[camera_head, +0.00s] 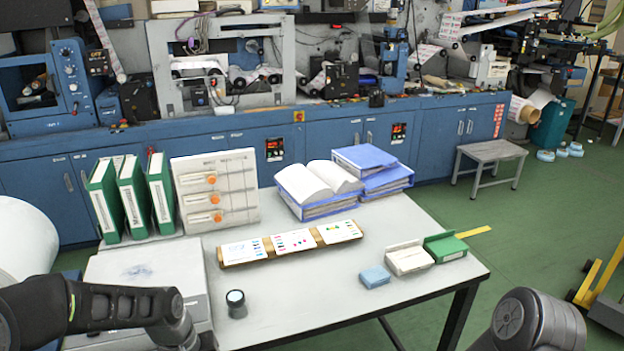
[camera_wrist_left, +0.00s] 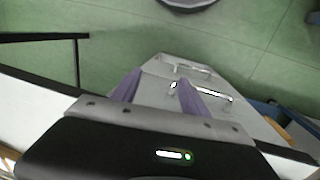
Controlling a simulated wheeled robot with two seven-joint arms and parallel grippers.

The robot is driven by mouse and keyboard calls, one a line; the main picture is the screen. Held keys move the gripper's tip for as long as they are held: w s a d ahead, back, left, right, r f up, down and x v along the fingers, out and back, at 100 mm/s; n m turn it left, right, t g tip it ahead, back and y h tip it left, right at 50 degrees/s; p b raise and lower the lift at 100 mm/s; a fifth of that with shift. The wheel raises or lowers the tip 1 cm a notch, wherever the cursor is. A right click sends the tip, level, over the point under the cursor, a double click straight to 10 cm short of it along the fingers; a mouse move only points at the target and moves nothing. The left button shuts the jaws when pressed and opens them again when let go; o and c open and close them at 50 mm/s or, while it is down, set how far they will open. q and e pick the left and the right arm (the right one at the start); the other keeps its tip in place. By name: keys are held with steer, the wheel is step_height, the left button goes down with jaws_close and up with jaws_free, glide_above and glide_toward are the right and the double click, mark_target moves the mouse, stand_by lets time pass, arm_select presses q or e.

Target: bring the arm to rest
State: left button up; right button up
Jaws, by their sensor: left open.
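My left arm (camera_head: 95,305) comes in from the left at the bottom of the head view, along the front left of the table; its gripper is out of that picture. In the left wrist view my left gripper (camera_wrist_left: 159,78) has two purple fingers standing apart with nothing between them. Beyond them are a pale cabinet-like surface (camera_wrist_left: 155,68) with metal handles and the green floor. A rounded link of my right arm (camera_head: 530,320) shows at the bottom right of the head view. My right gripper is not in view.
The grey table (camera_head: 400,300) holds green binders (camera_head: 133,195), blue binders (camera_head: 318,190), a card rack (camera_head: 290,243), a dark round jar (camera_head: 236,303), a blue block (camera_head: 374,277) and small boxes (camera_head: 410,258). A grey case (camera_head: 140,275) lies near my left arm.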

arm_select(q)
steer(key=s+d+f+m+h, duration=0.1)
steer(key=s+d+f, duration=0.6)
steer(key=f, duration=0.3)
steer(key=s+d+f+m+h, duration=0.1)
steer(key=s+d+f, duration=0.6)
steer(key=s+f, duration=0.3)
steer(key=shift+s+d+f, duration=0.25)
steer(key=shift+s, duration=0.05)
